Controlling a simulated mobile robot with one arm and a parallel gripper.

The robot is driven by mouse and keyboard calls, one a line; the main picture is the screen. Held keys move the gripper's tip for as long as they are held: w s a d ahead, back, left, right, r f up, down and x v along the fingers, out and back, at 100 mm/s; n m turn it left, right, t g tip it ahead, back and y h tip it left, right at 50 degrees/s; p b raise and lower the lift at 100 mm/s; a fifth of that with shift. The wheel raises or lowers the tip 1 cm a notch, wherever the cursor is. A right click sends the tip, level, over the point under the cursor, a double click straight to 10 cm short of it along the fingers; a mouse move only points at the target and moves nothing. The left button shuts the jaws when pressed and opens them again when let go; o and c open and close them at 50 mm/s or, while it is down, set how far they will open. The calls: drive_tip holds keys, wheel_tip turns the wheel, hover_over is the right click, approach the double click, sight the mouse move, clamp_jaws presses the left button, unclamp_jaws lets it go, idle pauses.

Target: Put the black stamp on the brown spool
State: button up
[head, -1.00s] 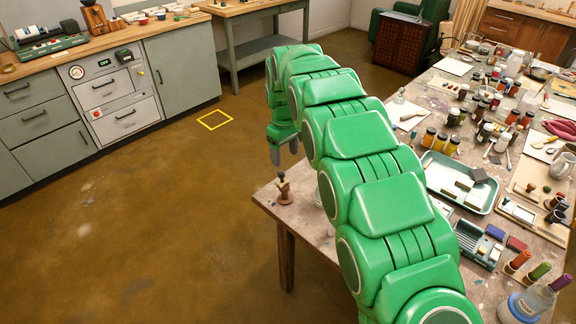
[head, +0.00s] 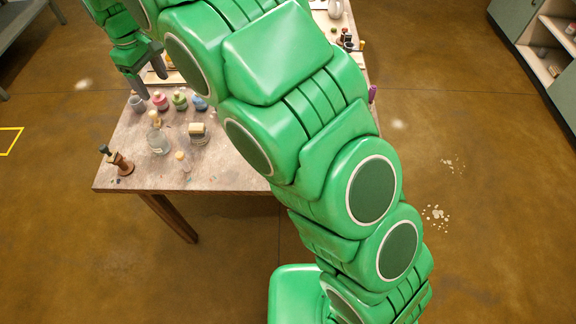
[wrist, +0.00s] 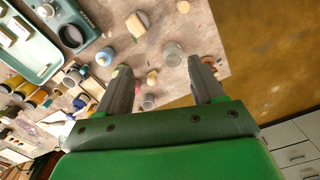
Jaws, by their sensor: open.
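My gripper (head: 153,87) hangs at the upper left of the head view, beyond the small jars. In the wrist view its two fingers (wrist: 158,68) are apart, with nothing held between them. A brown, spool-like piece (head: 121,164) stands near the table's left corner in the head view. I cannot pick out the black stamp for certain in either view.
The worktable (head: 225,170) holds a pink jar (head: 160,101), a green jar (head: 180,100), a blue jar (head: 199,103) and a clear glass bottle (head: 158,143). A teal tray (wrist: 49,67) shows in the wrist view. My arm hides much of the table. Floor is open left and right.

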drive_tip(key=s+d+r+m, duration=0.2)
drive_tip(key=d, duration=0.8)
drive_tip(key=s+d+r+m, duration=0.2)
drive_tip(key=d+r+m, duration=0.1)
drive_tip(key=d, duration=0.7)
drive_tip(key=s+d+r+m, duration=0.2)
drive_tip(key=s+d, duration=0.1)
drive_tip(key=d, duration=0.7)
drive_tip(key=s+d+f+m, duration=0.1)
drive_tip(key=s+d+m, duration=0.2)
drive_tip(key=s+d, duration=0.6)
drive_tip(key=s+d+f+m+g, duration=0.1)
drive_tip(key=s+d+f+m, duration=0.1)
drive_tip(key=s+d, duration=0.6)
drive_tip(key=s+m, duration=0.1)
drive_tip(key=s, duration=0.5)
drive_tip(key=shift+s+d+f+m+g, duration=0.2)
drive_tip(key=shift+s+d+m+g, duration=0.1)
drive_tip(key=shift+s+d+m, duration=0.1)
